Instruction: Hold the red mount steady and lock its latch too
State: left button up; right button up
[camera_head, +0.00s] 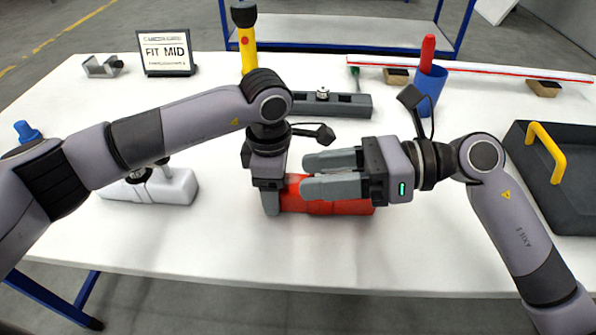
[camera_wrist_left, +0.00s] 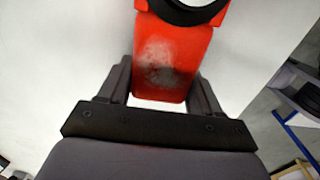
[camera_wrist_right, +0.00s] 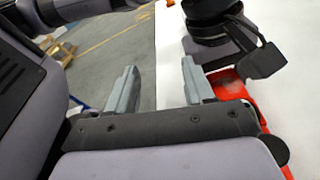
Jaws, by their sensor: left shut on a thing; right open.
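The red mount (camera_head: 340,207) lies on the white table at the front middle. My left gripper (camera_head: 270,200) points down and is shut on its left end. In the left wrist view the red mount (camera_wrist_left: 168,55) sits between the two fingers, with a worn grey patch on top and a dark ring at its far end. My right gripper (camera_head: 318,174) is open and empty, pointing left above the mount and hiding part of it. In the right wrist view its fingers (camera_wrist_right: 160,88) are apart, with the red mount (camera_wrist_right: 232,88) beyond the right finger. I cannot make out the latch.
A grey mount (camera_head: 335,104) lies behind my left wrist, and a white mount (camera_head: 175,188) stands at the left. A blue cup (camera_head: 430,88) with a red-handled tool is at the back right. A dark tray (camera_head: 570,205) with a yellow handle fills the right side. The front table strip is clear.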

jog(key=shift+s+a+r+n+g+h, duration=0.15)
jog(key=shift+a+g+h, duration=0.35)
jog(key=shift+h, duration=0.3)
jog(key=shift+s+a+n+g+h, duration=0.2)
jog(key=shift+a+g+h, duration=0.3)
jog(key=shift+h, duration=0.3)
jog(key=shift+s+a+r+n+g+h, duration=0.15)
jog(key=shift+a+g+h, duration=0.25)
jog(key=shift+a+h, duration=0.3)
jog(key=shift+d, duration=0.1)
